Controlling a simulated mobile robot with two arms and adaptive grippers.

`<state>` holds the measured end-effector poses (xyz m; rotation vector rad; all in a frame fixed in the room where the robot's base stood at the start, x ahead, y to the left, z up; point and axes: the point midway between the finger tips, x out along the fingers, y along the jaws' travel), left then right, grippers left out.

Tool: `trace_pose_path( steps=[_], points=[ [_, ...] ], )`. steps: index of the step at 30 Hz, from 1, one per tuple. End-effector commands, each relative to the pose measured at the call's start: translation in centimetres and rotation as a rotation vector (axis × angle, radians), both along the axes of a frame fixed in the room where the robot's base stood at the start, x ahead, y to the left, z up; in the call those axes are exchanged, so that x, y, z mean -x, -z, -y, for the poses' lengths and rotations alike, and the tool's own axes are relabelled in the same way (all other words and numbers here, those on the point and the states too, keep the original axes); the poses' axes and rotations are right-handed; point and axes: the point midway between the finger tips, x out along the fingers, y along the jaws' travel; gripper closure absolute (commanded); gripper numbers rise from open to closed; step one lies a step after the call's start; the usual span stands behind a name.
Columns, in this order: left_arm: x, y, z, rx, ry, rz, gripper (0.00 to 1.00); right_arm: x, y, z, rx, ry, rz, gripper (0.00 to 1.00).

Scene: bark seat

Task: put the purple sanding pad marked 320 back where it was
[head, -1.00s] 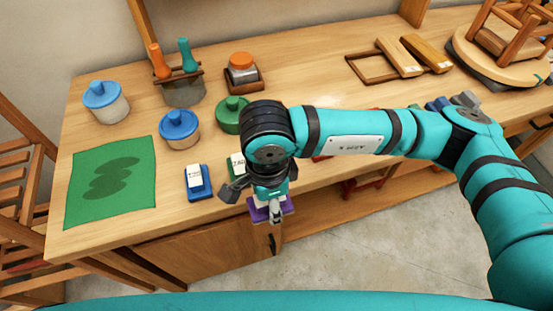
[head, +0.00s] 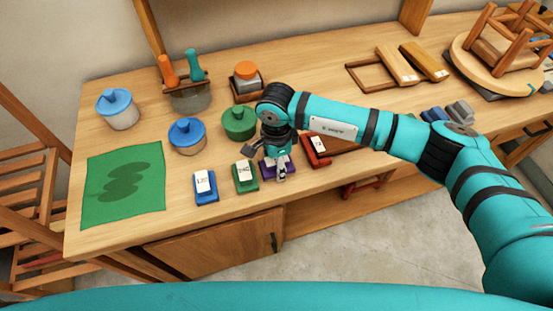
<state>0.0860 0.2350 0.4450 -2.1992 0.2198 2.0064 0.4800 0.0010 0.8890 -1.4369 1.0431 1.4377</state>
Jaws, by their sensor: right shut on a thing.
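The purple sanding pad (head: 266,170) is at the front of the workbench, in a row between the green pad (head: 245,177) and the red pad (head: 316,149). My right gripper (head: 278,172) reaches down from above and is shut on it. The fingers cover much of the pad and its label cannot be read. The pad is at or very near the bench top; I cannot tell if it touches. My left gripper is not in view.
A blue pad (head: 205,187) lies left of the green pad. Behind the row stand a green-lidded jar (head: 238,122) and a blue-lidded jar (head: 187,136). A green cloth (head: 123,190) lies at the left. The bench's front edge is close.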

Motion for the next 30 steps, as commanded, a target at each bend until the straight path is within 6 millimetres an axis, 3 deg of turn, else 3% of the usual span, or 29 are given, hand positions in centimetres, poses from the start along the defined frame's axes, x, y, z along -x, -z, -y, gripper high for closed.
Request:
trace_pose_path(
  steps=[11, 12, 16, 27, 30],
  points=[
    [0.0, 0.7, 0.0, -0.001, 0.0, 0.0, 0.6, 0.0, 0.5, 0.0, 0.0, 0.0, 0.001, 0.84],
    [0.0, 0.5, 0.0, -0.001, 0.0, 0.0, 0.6, 0.0, 0.4, 0.0, 0.0, 0.0, 0.001, 0.44],
    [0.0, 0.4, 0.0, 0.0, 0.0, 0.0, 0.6, 0.0, 0.3, 0.0, 0.0, 0.001, 0.0, 0.27],
    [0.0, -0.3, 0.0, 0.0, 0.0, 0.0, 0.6, 0.0, -0.3, 0.0, 0.0, 0.001, 0.0, 0.26],
    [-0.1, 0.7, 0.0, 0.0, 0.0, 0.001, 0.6, -0.1, -1.2, 0.0, -0.001, 0.0, 0.004, 0.26]
  ],
)
